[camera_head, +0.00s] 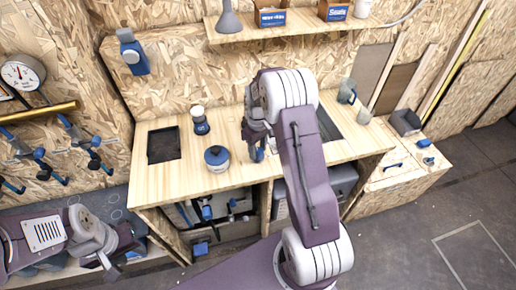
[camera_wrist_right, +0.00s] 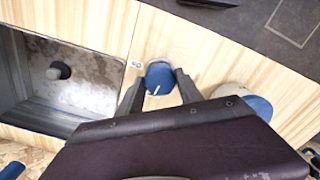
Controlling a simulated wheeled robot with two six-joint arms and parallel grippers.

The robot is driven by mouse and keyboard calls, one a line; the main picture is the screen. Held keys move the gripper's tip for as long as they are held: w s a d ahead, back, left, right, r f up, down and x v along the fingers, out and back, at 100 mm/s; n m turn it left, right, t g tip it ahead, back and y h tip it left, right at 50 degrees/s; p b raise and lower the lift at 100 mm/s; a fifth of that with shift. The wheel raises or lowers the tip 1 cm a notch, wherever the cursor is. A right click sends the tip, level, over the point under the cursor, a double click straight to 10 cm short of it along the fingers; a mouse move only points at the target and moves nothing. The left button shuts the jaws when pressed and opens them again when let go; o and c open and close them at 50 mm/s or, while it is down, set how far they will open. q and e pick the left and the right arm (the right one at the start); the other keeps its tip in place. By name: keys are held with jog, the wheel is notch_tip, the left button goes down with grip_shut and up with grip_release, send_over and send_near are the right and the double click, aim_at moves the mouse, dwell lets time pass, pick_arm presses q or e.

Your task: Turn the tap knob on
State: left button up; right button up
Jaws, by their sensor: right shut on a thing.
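The tap knob (camera_wrist_right: 160,76) is a round blue knob with a short white mark, set on the light wood worktop beside the sink. In the right wrist view my right gripper (camera_wrist_right: 159,88) has one finger on each side of it and is shut on it. In the head view this gripper (camera_head: 258,152) reaches down to the worktop, and my arm hides much of the area around it. My left gripper (camera_head: 108,266) is low at the left, away from the worktop; its opening is unclear.
The grey sink (camera_wrist_right: 85,75) lies left of the knob in the wrist view. A blue-topped round container (camera_head: 217,158) and a white and blue bottle (camera_head: 199,120) stand on the worktop (camera_head: 190,180). A shelf (camera_head: 300,22) with boxes hangs above.

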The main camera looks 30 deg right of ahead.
jog(key=m+p, duration=0.1)
jog(key=m, duration=0.2)
jog(key=shift+w+r, duration=0.1)
jog(key=shift+r, duration=0.1)
jog(key=m+p, duration=0.1)
jog(key=m, duration=0.4)
jog(key=shift+p, duration=0.3)
jog(key=m+p, duration=0.1)
jog(key=m, duration=0.3)
jog(key=shift+w, duration=0.1)
jog(key=m, duration=0.4)
jog(key=shift+m+p, duration=0.3)
jog(key=shift+m, duration=0.2)
jog(key=o, duration=1.4)
jog(key=shift+c, duration=0.2)
jog(key=shift+f, duration=0.1)
